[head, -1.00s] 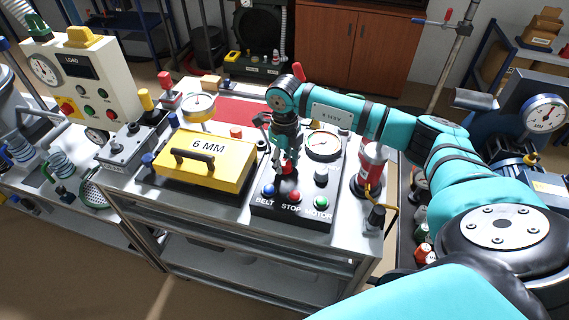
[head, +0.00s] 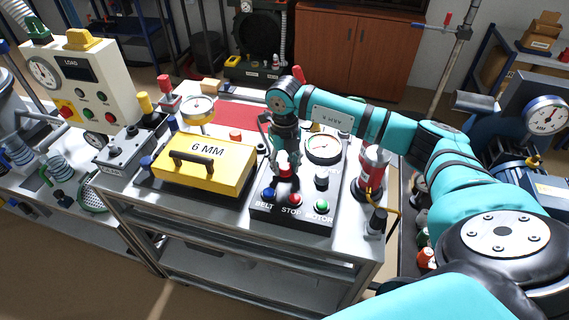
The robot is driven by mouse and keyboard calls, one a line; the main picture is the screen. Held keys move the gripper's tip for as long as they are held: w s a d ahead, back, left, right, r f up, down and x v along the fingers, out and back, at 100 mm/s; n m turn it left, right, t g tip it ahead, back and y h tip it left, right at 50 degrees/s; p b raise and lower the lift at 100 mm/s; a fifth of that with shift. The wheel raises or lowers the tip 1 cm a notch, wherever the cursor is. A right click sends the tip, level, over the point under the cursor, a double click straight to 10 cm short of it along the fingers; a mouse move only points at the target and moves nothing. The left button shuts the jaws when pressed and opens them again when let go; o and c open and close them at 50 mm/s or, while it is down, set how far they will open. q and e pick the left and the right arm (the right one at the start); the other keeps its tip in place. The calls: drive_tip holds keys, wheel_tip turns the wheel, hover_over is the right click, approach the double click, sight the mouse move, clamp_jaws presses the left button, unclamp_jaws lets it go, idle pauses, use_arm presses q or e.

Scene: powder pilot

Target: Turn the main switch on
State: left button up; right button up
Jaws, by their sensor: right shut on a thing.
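A black control box (head: 262,212) stands at the front right of the metal bench. It carries a round gauge (head: 323,148), a black knob (head: 321,179), and a blue, a red and a green button over the labels BELT, STOP and MOTOR. A red switch knob (head: 285,171), which I take as the main switch, sits on the left of the box, behind the buttons. My right gripper (head: 285,161) points down onto this knob and is shut on it. The gripper hides the knob's upper part. My left gripper is not in view.
A yellow 6 MM box (head: 215,172) with a black handle lies left of the control box. A red cylinder (head: 373,165) with a yellow hose stands close on its right. A cream LOAD panel (head: 85,80) is at the far left.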

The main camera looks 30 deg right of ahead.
sight(285, 165)
drive_tip(key=shift+w+d+r, duration=0.1)
drive_tip(key=shift+r, duration=0.05)
drive_tip(key=o, duration=1.1)
drive_tip(key=shift+o, duration=0.2)
wheel_tip(285, 165, up, 12)
